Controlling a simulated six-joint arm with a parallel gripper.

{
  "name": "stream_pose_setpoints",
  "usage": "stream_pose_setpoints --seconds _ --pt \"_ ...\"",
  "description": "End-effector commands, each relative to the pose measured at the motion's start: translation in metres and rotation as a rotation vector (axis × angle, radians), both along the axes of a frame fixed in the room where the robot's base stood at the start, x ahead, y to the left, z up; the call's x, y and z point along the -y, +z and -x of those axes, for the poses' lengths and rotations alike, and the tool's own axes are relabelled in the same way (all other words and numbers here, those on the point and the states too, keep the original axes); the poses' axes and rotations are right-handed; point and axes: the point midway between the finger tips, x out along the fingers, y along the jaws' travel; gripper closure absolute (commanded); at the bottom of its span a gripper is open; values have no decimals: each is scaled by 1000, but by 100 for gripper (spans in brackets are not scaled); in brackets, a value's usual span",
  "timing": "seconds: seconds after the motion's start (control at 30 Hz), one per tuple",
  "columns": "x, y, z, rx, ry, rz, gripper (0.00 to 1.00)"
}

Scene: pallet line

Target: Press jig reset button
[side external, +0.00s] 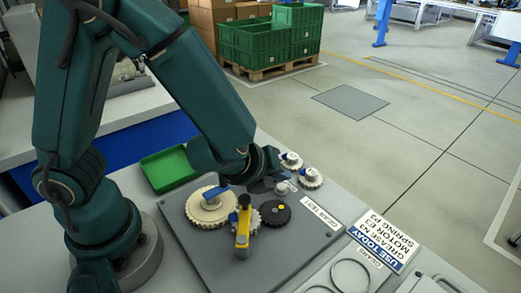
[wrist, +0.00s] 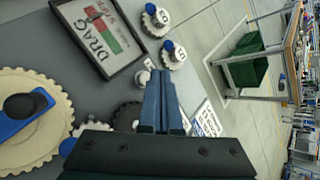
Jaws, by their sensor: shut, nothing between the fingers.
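The grey jig plate (side external: 222,262) carries a large cream gear (side external: 202,214), a dark gear (side external: 275,215) and a yellow handle (side external: 243,232). A small pale round knob (side external: 282,188) stands near the plate's far edge; it may be the reset button, but I cannot read a label. In the wrist view a pale knob (wrist: 141,78) shows just left of my fingertips. My gripper (side external: 264,184) is shut and empty, close beside the knob; I cannot tell if they touch. In the wrist view its closed fingers (wrist: 161,80) point toward the far side.
Two pale gears with blue tops (side external: 291,160) (side external: 310,178) sit just beyond the gripper. A gauge panel marked DRAG (wrist: 98,35) lies to the left in the wrist view. A green tray (side external: 167,170) is behind the plate. A sign (side external: 385,248) is at the right.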

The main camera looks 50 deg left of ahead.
Motion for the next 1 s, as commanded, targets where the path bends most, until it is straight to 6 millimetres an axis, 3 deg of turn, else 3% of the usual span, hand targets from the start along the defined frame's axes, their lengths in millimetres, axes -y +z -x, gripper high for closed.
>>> stream_pose_setpoints --seconds 1.0 --pt "0 -13 0 -2 0 -2 100"
